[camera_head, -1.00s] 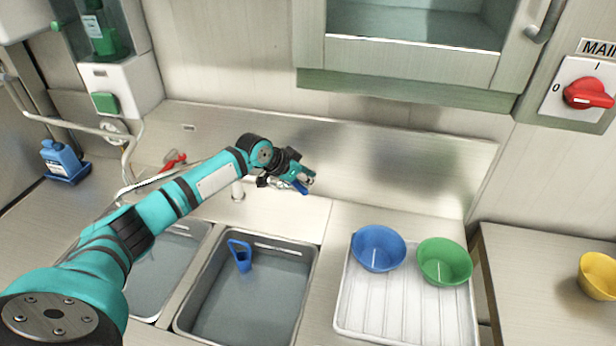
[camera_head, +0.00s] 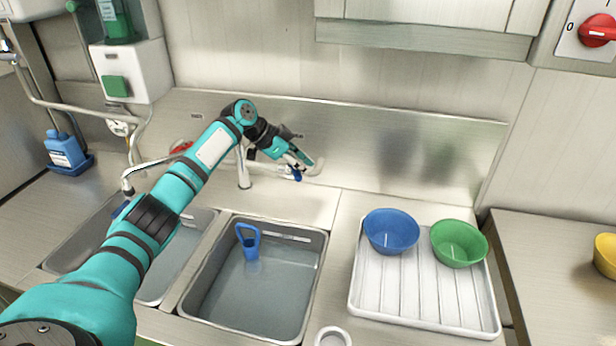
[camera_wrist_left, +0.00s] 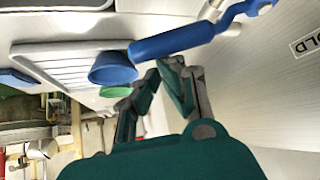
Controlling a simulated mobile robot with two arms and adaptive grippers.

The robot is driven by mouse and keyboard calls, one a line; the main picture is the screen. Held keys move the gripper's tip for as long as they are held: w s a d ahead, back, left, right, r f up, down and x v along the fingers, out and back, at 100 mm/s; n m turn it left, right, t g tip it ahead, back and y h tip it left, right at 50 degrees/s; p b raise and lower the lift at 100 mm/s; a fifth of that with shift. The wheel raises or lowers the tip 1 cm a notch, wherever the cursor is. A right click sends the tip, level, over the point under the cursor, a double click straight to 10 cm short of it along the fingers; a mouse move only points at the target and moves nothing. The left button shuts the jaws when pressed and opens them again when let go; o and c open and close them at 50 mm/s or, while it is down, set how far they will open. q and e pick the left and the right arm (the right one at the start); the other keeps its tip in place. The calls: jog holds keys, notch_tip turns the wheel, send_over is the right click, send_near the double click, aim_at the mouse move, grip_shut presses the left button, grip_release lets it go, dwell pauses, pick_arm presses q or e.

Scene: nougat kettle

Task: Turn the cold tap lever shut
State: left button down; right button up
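The blue cold tap lever (camera_head: 293,174) shows in the head view at the back wall, partly hidden by my left gripper (camera_head: 312,164). In the left wrist view the lever (camera_wrist_left: 180,40) is a long blue handle on a metal stem, beside a label reading "OLD". My left gripper (camera_wrist_left: 162,68) has its fingers drawn together at the tips, just below the lever. Nothing shows between them; whether they touch the lever I cannot tell. The tap spout (camera_head: 243,168) stands behind the sinks. My right gripper is not in view.
A red lever (camera_head: 181,147) is left of the spout, behind my arm. The right sink (camera_head: 205,290) holds a blue handled piece (camera_head: 249,243). A blue bowl (camera_head: 391,232) and a green bowl (camera_head: 459,243) stand on the white drainer (camera_head: 420,318). A dispenser (camera_head: 128,70) hangs at left.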

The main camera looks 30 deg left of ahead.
aim_at(294, 173)
pick_arm(q)
jog(key=shift+s+a+f+m+g+h, duration=0.2)
jog(key=shift+a+f+m+g+h, duration=0.1)
jog(key=shift+a+m+g, duration=0.15)
jog(key=shift+s+a+f+b, duration=0.1)
jog(key=shift+b, duration=0.25)
jog(key=shift+s+a, duration=0.4)
jog(key=shift+a, duration=0.05)
jog(key=shift+s+a+r, duration=0.2)
jog(key=shift+s+a, duration=0.2)
jog(key=shift+a, duration=0.15)
jog(key=shift+s+a, duration=0.1)
jog(key=shift+a, duration=0.25)
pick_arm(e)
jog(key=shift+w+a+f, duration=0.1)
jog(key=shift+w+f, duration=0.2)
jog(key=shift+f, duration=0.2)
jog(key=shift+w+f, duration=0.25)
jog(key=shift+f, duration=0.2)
pick_arm(q)
jog(key=shift+s+a, duration=0.1)
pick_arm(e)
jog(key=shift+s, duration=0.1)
